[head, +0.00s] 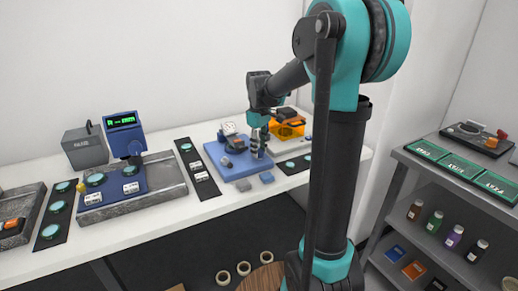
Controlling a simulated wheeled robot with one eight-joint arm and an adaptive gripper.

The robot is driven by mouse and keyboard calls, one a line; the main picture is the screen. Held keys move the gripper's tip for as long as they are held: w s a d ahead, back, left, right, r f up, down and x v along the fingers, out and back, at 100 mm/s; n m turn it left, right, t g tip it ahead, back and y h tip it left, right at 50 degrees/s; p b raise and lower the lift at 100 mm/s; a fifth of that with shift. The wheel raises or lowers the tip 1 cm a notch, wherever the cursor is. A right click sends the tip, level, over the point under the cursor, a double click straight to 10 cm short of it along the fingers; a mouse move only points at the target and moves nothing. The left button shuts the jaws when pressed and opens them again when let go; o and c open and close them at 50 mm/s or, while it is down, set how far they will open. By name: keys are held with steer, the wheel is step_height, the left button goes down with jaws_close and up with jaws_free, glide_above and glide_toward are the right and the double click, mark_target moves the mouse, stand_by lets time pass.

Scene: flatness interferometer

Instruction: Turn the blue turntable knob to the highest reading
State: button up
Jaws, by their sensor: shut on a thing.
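My gripper (258,153) is low over the right part of a blue instrument base (240,171) on the white bench. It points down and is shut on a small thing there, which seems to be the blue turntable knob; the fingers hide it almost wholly. A small pale dial (229,128) stands at the back of this base; its reading is too small to tell. A small round blue part (226,162) sits on the base left of my gripper.
A blue instrument with a green display (121,122) stands left on a grey slab. Small grey blocks (267,178) lie in front of the base, an orange case (290,129) behind. A grey shelf (440,172) stands right.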

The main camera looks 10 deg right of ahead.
mark_target(259, 151)
steer(key=shift+m, duration=0.9)
steer(key=o, duration=1.2)
steer(key=shift+c, duration=0.2)
steer(key=shift+r, duration=0.1)
step_height(259, 151, up, 12)
steer(key=shift+s, duration=0.1)
